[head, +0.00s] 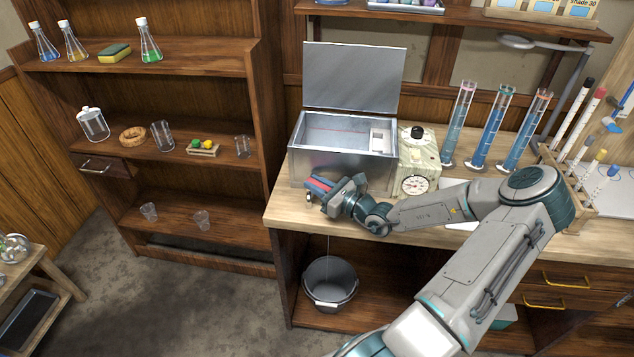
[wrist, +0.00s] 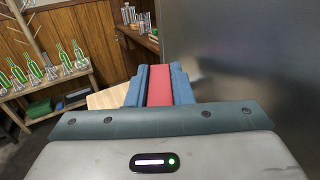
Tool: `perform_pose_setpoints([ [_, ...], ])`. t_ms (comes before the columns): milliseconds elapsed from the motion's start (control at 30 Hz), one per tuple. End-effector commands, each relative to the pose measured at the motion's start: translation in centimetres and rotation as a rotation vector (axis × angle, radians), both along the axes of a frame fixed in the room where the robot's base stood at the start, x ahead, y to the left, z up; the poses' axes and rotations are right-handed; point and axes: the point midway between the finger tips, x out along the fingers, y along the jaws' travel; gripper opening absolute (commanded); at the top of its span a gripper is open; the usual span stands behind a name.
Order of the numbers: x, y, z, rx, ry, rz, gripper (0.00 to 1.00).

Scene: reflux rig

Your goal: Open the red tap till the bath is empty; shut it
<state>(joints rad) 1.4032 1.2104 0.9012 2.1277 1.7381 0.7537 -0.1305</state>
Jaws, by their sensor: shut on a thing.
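The metal bath (head: 300,165) stands on the bench with its lid (head: 355,78) raised. A red line shows on its inner back wall; I cannot clearly tell the water level. My gripper (head: 318,186) is at the bath's front left, its blue fingers shut on the red tap handle (wrist: 160,85), seen between them in the wrist view. The tap's body is mostly hidden by the gripper; a small metal part shows below. A thin pale line, looking like a stream, runs down past the bench edge towards the grey bucket (head: 331,284) below.
A control box with a dial (head: 418,183) stands right of the bath. Shelves with glassware (head: 163,135) are at the left. The floor (head: 130,290) left of the bench is clear.

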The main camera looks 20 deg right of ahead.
Motion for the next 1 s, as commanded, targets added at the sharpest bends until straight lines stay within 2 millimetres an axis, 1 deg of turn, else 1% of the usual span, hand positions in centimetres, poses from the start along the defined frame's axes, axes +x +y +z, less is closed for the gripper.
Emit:
perform_pose_setpoints([
  [567, -0.3, 1.2, 0.5, 0.000, 0.003, -0.389, 0.00],
  [800, -0.2, 1.5, 0.5, -0.001, 0.004, -0.589, 0.00],
  [1000, -0.2, 1.6, 0.3, -0.001, 0.001, -0.715, 0.00],
])
